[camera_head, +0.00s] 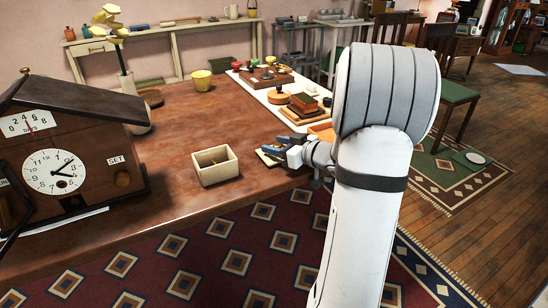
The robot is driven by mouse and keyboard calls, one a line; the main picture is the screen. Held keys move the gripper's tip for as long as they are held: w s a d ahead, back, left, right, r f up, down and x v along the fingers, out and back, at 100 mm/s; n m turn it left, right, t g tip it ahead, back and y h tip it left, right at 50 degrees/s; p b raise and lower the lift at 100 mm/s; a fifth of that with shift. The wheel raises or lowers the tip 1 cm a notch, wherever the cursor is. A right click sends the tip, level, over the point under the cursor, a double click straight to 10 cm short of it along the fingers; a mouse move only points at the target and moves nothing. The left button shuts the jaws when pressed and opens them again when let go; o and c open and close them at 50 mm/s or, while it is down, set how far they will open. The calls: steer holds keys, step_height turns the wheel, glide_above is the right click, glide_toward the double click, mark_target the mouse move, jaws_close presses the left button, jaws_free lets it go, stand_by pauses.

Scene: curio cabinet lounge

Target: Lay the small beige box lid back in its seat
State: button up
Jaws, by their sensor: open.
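A small beige box (215,166) stands on the brown wooden table, left of my gripper. Its top is open and a low divider or edge shows inside. I cannot make out the beige lid for certain. A small flat pale piece (266,158) lies on the table just under and left of my fingers, partly hidden; I cannot tell whether it is the lid. My gripper (283,147), with blue-tipped fingers, is open close above the table's right part, apart from the box.
A dark wooden clock (62,160) stands at the left of the table (175,125). A white tray (258,92) with boxes and a stamp-like item lies behind my gripper. A yellow pot (202,81) stands at the back. The table between clock and box is mostly clear.

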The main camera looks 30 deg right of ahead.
mark_target(278, 144)
steer(key=shift+c, duration=0.2)
jaws_close()
stand_by(0.3)
step_height(278, 144, up, 10)
steer(key=p, duration=0.4)
steer(key=c, duration=0.6)
jaws_free()
jaws_close()
